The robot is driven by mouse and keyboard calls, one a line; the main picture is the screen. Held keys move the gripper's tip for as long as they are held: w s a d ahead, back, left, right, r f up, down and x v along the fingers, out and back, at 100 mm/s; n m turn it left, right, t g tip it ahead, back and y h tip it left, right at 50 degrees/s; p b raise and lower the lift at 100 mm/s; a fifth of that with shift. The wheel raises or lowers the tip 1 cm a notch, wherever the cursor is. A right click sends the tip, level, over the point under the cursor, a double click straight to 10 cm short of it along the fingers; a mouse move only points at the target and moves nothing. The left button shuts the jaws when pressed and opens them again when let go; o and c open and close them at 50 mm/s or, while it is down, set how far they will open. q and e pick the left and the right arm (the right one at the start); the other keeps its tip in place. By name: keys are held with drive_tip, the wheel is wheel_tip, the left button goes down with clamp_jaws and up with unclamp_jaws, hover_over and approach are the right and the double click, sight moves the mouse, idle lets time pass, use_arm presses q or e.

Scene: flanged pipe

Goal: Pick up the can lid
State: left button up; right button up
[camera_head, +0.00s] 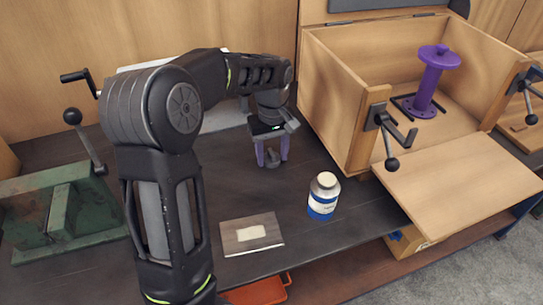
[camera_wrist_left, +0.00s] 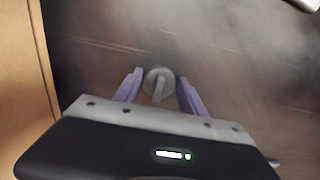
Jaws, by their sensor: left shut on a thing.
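The can lid is a small round grey piece with a raised grip across its top. In the head view the can lid (camera_head: 272,161) is between the purple fingers of my left gripper (camera_head: 271,154), over the dark table. In the left wrist view the can lid (camera_wrist_left: 159,84) sits between the tips of my left gripper (camera_wrist_left: 159,80), which is shut on it. I cannot tell whether the lid still touches the table. My right gripper is not in view.
A white and blue bottle (camera_head: 323,196) stands right of the gripper. A flat plate (camera_head: 251,234) lies at the table's front. An open wooden box (camera_head: 340,95) holding a purple spool (camera_head: 430,80) is at right. A green clamp device (camera_head: 65,210) is at left.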

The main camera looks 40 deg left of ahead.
sight(272, 154)
use_arm(q)
drive_tip(key=c, duration=0.3)
wheel_tip(272, 154, up, 10)
drive_tip(key=shift+r, duration=0.1)
drive_tip(key=shift+c, duration=0.3)
idle(0.9)
